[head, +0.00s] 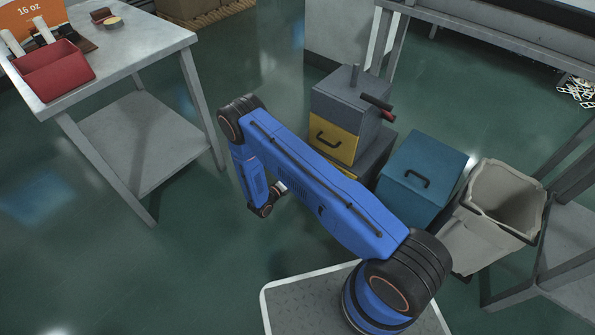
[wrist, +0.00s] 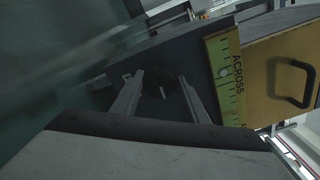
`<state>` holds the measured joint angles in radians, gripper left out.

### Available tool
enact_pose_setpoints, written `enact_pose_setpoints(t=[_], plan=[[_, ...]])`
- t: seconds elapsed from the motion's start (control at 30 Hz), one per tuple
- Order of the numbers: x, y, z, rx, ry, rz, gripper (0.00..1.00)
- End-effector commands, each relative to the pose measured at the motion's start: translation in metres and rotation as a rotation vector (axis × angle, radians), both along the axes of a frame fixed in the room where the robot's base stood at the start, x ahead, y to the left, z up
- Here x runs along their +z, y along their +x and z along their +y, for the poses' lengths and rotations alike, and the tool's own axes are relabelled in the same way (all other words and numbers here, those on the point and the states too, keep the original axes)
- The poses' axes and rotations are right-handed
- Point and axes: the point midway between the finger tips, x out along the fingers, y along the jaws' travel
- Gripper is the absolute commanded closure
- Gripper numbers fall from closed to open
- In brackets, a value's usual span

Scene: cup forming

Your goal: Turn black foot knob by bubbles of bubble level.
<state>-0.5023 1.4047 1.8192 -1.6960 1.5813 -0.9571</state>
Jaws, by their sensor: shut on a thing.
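The black foot knob (wrist: 158,80) is a dark round disc with a short pale line on it, in the middle of the wrist view. My gripper (wrist: 162,90) has one finger on each side of the knob and is shut on it. The bubble level (wrist: 225,75) is a yellow-green strip marked "ACROSS" with tick marks, right of the knob on the dark machine body. A small pale round spot shows on it; I cannot tell the bubble's exact position. In the head view my arm hides the knob, and my gripper (head: 265,208) is low beside the machine (head: 350,102).
A yellow drawer (head: 333,143) with a black handle is on the machine. A blue box (head: 420,178) and a grey bin (head: 497,208) stand to its right. A metal table (head: 135,48) with a red tray (head: 52,72) is at left. Open floor lies between.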

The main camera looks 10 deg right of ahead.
Motion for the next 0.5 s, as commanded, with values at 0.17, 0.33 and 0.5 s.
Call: enact_pose_setpoints(t=[0.17, 0.33, 0.5], plan=[[-0.0003, -0.0002, 0.0011, 0.002, 0.001, 0.001, 0.41], [-0.0002, -0.0001, 0.0007, 0.001, 0.0, 0.0, 0.41], [-0.0001, -0.0037, 0.0064, 0.002, 0.0, 0.0, 0.41]])
